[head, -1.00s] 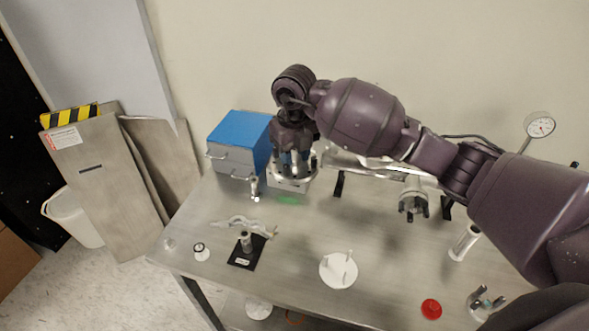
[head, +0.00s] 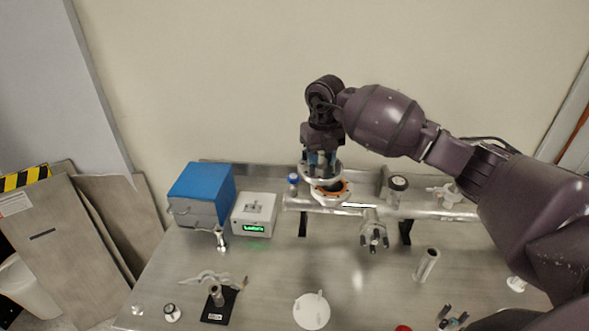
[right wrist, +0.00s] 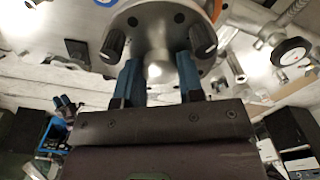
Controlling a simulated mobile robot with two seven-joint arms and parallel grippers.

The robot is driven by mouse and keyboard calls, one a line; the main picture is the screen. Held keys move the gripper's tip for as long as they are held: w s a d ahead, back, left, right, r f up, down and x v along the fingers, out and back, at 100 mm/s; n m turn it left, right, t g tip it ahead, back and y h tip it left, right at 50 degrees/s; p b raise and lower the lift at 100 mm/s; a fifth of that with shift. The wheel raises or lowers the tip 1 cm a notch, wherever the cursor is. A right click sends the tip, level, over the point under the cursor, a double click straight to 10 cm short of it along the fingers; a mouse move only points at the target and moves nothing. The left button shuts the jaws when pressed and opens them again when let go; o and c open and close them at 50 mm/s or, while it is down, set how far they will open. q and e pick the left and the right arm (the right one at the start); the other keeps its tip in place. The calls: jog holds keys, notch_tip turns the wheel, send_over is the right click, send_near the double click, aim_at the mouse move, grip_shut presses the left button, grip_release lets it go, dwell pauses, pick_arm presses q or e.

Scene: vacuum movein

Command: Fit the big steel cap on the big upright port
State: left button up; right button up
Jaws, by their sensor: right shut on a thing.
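The big steel cap (head: 337,169) hangs below my right gripper (head: 322,163), which is shut on it. In the right wrist view the gripper's blue fingertips (right wrist: 157,72) are closed around the cap's central stem, under the wide round cap plate (right wrist: 150,22). The big upright port (head: 329,200) stands on the horizontal pipe, with an orange ring on its top. The cap is over this port, and the orange ring shows below the cap's edge, so they look apart. The port's far side is hidden by the cap. My left gripper is not in view.
A blue box (head: 201,195) and a white box with a green display (head: 254,214) stand left of the port. A small blue-topped fitting (head: 293,184) and a dark-topped fitting (head: 397,186) flank it. A clamped port (head: 374,236) and a white disc (head: 311,311) are nearer.

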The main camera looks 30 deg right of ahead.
aim_at(333, 169)
jog(key=shift+m, duration=0.5)
jog(key=d, duration=0.2)
jog(key=d+r, duration=0.1)
jog(key=d, duration=0.1)
jog(key=shift+w+d+r, duration=0.1)
jog(key=shift+w+r, duration=0.1)
jog(key=shift+w+d, duration=0.1)
jog(key=shift+d, duration=0.05)
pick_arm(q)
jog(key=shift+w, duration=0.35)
pick_arm(e)
jog(key=shift+w+f, duration=0.1)
jog(key=shift+f, duration=0.1)
jog(key=shift+f, duration=0.1)
jog(key=shift+f+b, duration=1.3)
jog(key=shift+f, duration=0.75)
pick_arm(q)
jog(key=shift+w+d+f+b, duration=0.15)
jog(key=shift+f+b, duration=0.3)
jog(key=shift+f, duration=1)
pick_arm(e)
jog(key=shift+f, duration=0.85)
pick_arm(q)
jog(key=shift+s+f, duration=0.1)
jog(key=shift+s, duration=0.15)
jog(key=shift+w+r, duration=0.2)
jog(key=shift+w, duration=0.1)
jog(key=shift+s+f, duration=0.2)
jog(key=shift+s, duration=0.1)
